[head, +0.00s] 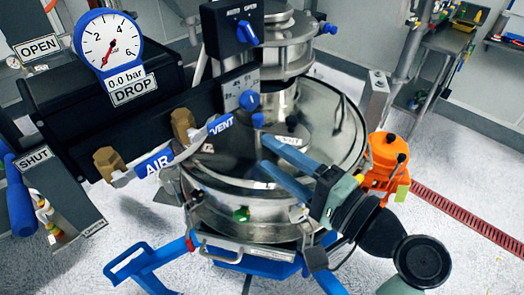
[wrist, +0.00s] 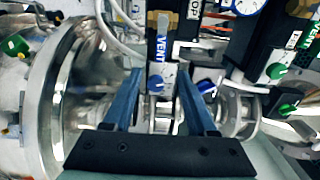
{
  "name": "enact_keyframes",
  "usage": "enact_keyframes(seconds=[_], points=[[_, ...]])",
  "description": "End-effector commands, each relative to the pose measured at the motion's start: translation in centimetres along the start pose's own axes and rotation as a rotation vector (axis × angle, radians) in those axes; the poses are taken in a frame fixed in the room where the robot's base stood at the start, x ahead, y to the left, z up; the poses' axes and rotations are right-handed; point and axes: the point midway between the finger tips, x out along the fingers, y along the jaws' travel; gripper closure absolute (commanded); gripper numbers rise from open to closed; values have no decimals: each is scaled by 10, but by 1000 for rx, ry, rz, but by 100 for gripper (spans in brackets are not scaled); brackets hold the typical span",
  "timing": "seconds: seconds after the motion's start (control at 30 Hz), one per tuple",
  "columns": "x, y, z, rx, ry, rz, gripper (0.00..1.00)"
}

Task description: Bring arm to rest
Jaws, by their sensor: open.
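My gripper (head: 265,152) has two long blue fingers, spread apart with nothing between them. In the head view it reaches in from the lower right, in front of the steel sifter vessel (head: 335,130). Its fingertips lie near the blue VENT handle (head: 220,124); I cannot tell if they touch anything. In the wrist view my gripper (wrist: 158,72) has its fingers on either side of the VENT handle (wrist: 157,50) in the picture, with the handle farther off. My dark forearm is at the lower right of the head view.
A blue AIR handle (head: 153,162) sits left of VENT. A pressure gauge (head: 108,42) reads near zero, marked 0.0 bar. An orange unit (head: 385,160) stands right of the vessel. A blue frame (head: 150,265) is below. Open floor (head: 455,165) lies to the right.

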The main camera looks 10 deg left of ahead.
Motion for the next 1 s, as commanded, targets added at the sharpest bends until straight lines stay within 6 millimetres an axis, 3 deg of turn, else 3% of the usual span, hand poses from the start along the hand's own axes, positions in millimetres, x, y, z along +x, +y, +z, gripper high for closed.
enact_keyframes(seconds=[0.5, 0.67, 0.77, 0.87, 1.0], points=[[0, -1, 0, -5, 2, 1, 43], [12, -16, -9, -151, 79, 40, 43], [25, -45, -23, -375, 201, 83, 43], [32, -92, -34, -660, 365, 111, 43], [24, -177, -32, -1060, 626, 115, 43]])
